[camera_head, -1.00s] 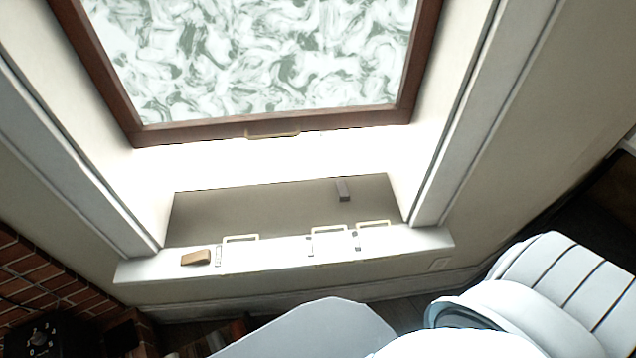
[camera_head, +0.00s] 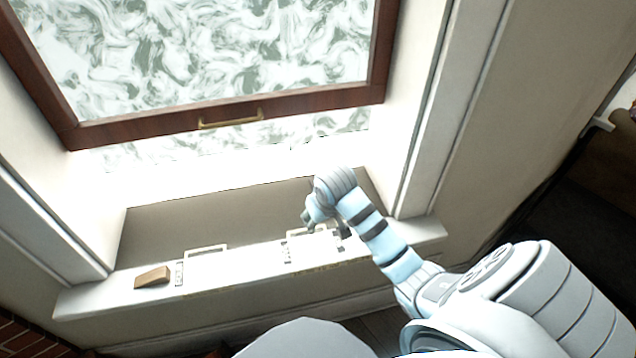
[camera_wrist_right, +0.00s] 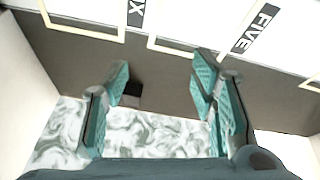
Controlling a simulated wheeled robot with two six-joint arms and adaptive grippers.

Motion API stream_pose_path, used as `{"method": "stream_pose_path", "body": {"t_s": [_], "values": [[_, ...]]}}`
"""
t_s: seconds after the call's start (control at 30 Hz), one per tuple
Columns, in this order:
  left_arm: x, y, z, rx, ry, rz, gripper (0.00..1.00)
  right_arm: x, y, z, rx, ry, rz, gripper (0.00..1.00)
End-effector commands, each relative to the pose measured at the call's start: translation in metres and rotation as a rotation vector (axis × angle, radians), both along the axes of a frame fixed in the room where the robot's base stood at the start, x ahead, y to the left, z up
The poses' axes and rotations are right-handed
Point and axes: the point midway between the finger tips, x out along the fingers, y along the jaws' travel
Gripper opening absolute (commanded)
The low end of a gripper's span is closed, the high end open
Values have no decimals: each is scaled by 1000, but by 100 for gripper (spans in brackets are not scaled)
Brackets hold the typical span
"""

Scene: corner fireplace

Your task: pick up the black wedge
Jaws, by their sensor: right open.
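A small black block, likely the black wedge (camera_wrist_right: 132,90), lies on the grey sill in the right wrist view. It sits between my right fingers, close to the left-hand finger; I cannot tell whether they touch. My right gripper (camera_wrist_right: 163,80) is open around it. In the head view my right gripper (camera_head: 309,222) points down over the right part of the sill, and the wedge is hidden behind it and the arm. My left gripper is not in view.
A brown wedge-like block (camera_head: 153,277) lies on the left end of the white ledge (camera_head: 90,298).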

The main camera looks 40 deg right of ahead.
Motion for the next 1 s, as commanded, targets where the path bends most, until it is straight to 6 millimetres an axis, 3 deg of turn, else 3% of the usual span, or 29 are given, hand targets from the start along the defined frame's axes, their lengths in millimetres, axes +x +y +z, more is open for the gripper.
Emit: {"method": "stream_pose_path", "body": {"t_s": [0.1,0.2,0.33,0.6,0.77,1.0], "values": [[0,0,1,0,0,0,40,39,-27,34,20,-23,-89,52],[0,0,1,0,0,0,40,62,-45,61,47,-39,-158,52],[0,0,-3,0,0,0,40,78,-59,74,72,-48,-210,52],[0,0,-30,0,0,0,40,101,-70,10,74,-48,-213,52],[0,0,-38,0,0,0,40,109,-74,-9,73,-51,-213,52],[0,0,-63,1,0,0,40,119,-83,-52,72,-50,-212,52]]}}
